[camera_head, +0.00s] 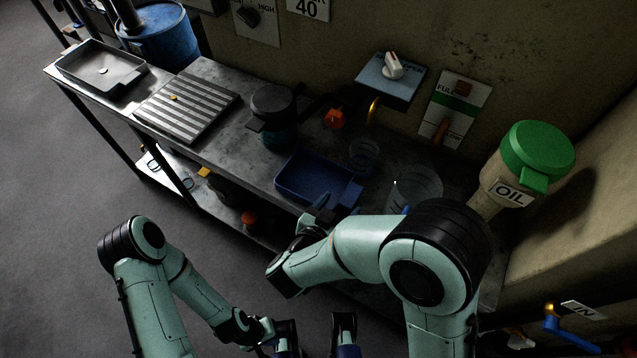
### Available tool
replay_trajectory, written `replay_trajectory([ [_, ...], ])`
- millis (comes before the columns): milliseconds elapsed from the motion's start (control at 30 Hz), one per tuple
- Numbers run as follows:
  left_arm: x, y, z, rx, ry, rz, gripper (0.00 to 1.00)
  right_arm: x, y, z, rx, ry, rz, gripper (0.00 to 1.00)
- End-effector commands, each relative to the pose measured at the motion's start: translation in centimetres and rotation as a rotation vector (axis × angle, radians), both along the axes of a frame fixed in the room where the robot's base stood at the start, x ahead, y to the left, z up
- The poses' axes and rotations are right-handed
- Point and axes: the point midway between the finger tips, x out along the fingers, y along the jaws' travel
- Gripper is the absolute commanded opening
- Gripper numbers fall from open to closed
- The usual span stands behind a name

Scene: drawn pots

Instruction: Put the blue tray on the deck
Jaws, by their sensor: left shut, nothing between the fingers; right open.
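The blue tray (312,177) sits on the grey workbench, near its front edge. The deck seems to be the striped slatted plate (187,104), farther left on the bench, with a small orange knob on it. My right gripper (326,212) is open at the near side of the blue tray. My own arm partly hides it, so I cannot tell if it touches the rim. My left gripper (285,338) is shut and empty, low at the bottom edge of the view, away from the bench.
A dark-lidded pot (278,112) stands between deck and tray. Clear beakers (415,186) stand right of the tray, one behind it. A grey metal tray (101,69) lies at the far left. A green-lidded oil jar (528,160) is at right. An orange knob (334,118) is behind the tray.

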Motion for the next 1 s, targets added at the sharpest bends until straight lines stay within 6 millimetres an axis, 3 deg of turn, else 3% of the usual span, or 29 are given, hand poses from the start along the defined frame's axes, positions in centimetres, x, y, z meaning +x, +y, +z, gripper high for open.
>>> replay_trajectory([
  [433, 0.2, 0.0, -0.5, 0.001, -0.009, 0.002, 0.0, 3.5, -3.1, -2.2, 0.001, 0.001, -0.001, 0.7],
  [733, 0.2, 0.0, -0.5, 0.002, -0.01, 0.002, 0.0, 4.0, -3.3, -2.3, 0.0, 0.0, 0.002, 0.7],
  [767, 0.2, 0.0, -0.5, 0.002, -0.01, 0.002, 0.0, 4.0, -3.3, -2.3, 0.0, 0.0, 0.002, 0.64],
  [933, 0.2, 0.0, -0.5, 0.002, -0.01, 0.002, 0.0, 3.9, -3.3, -2.3, 0.0, 0.0, 0.001, 0.08],
  [967, 0.2, 0.0, -0.5, 0.002, -0.01, 0.002, 0.0, 3.9, -3.3, -2.3, 0.0, 0.0, 0.001, 0.0],
  [1000, 0.2, 0.0, -0.5, 0.002, -0.01, 0.002, 0.0, 4.0, -3.3, -2.2, 0.002, -0.002, 0.001, 0.0],
])
